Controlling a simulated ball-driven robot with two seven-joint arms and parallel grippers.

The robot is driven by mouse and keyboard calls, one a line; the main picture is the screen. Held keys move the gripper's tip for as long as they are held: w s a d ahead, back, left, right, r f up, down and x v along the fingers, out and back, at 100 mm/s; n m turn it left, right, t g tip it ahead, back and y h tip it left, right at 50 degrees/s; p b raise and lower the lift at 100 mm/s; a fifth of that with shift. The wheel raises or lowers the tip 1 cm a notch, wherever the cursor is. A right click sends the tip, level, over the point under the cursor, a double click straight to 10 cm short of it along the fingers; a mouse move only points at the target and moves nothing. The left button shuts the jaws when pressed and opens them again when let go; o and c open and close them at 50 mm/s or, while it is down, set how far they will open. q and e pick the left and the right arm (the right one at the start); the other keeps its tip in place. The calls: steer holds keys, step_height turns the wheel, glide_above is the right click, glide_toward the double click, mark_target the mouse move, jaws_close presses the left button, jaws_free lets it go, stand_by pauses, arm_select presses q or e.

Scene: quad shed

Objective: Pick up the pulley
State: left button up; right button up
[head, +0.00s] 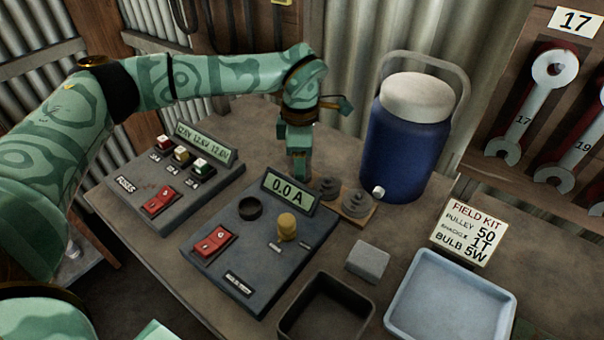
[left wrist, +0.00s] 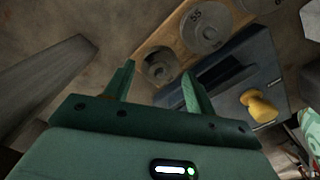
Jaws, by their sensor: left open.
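Round grey pulleys sit on a small wooden board (head: 370,216) behind the ammeter box. In the head view I see a left pulley (head: 328,188) and a right pulley (head: 356,203). My left gripper (head: 299,176) points down just left of the left pulley, fingers low behind the display. In the left wrist view the open, empty gripper (left wrist: 158,70) has one pulley (left wrist: 160,66) appearing between its fingertips; contact and height cannot be told. A second pulley (left wrist: 206,28), marked with a number that looks like 55, lies beside it on the board. My right gripper is not in view.
The ammeter box (head: 225,275) with its raised display (head: 289,191) and yellow knob (head: 287,226) stands close by. A blue jug (head: 405,150) stands behind the board. A grey block (head: 368,260), dark bin (head: 325,305), pale blue tray (head: 450,300) and kit sign (head: 467,230) are to the right.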

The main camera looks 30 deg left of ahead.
arm_select(q)
step_height(320, 180, down, 3)
steer(key=shift+r, duration=0.3)
steer(key=c, duration=0.8)
